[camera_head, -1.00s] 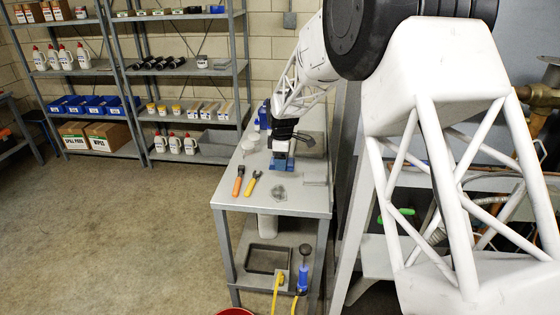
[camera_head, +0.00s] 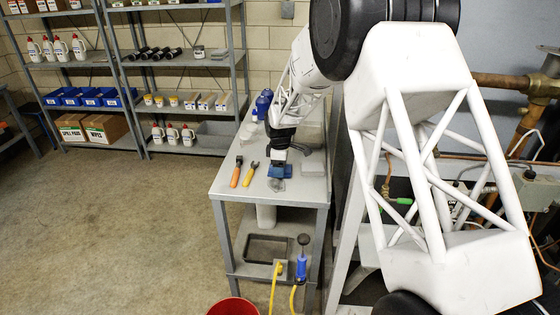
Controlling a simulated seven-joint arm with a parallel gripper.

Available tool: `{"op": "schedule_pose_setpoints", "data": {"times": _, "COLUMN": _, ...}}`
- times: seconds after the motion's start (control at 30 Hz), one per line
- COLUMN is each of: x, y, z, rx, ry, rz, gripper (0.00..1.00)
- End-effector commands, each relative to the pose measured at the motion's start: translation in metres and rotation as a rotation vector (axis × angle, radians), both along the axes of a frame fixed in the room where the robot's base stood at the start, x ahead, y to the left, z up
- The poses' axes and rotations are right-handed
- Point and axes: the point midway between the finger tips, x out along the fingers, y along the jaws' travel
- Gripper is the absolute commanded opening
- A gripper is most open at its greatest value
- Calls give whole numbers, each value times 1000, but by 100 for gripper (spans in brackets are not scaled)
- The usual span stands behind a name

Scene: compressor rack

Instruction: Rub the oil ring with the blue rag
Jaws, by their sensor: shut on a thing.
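The blue rag (camera_head: 283,171) is a small folded pad on the grey bench top. My gripper (camera_head: 279,160) points down over the bench and is shut on the rag, which appears to be at or just above the surface. The oil ring (camera_head: 276,185) is a faint dark mark on the bench just in front of the rag. The rag seems to cover its far part, and I cannot tell whether it touches the mark.
Orange-handled (camera_head: 236,172) and yellow-handled (camera_head: 250,175) tools lie left of the rag. Blue bottles (camera_head: 263,103) and white containers stand at the bench's back left. A flat grey item (camera_head: 314,163) lies to the right. The bench's front strip (camera_head: 275,200) is clear.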

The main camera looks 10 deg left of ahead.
Motion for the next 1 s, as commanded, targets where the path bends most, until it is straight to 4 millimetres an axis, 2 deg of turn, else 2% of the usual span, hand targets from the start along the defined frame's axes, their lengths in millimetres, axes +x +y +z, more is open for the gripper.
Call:
{"op": "schedule_pose_setpoints", "data": {"times": 0.03, "x": -2, "y": 0, "z": -7, "rx": -1, "ry": 2, "rz": 0, "gripper": 46}}
{"op": "schedule_pose_setpoints", "data": {"times": 0.1, "x": -10, "y": 0, "z": -6, "rx": -1, "ry": 2, "rz": 0, "gripper": 39}}
{"op": "schedule_pose_setpoints", "data": {"times": 1.0, "x": -88, "y": 0, "z": -9, "rx": -1, "ry": 2, "rz": 0, "gripper": 39}}
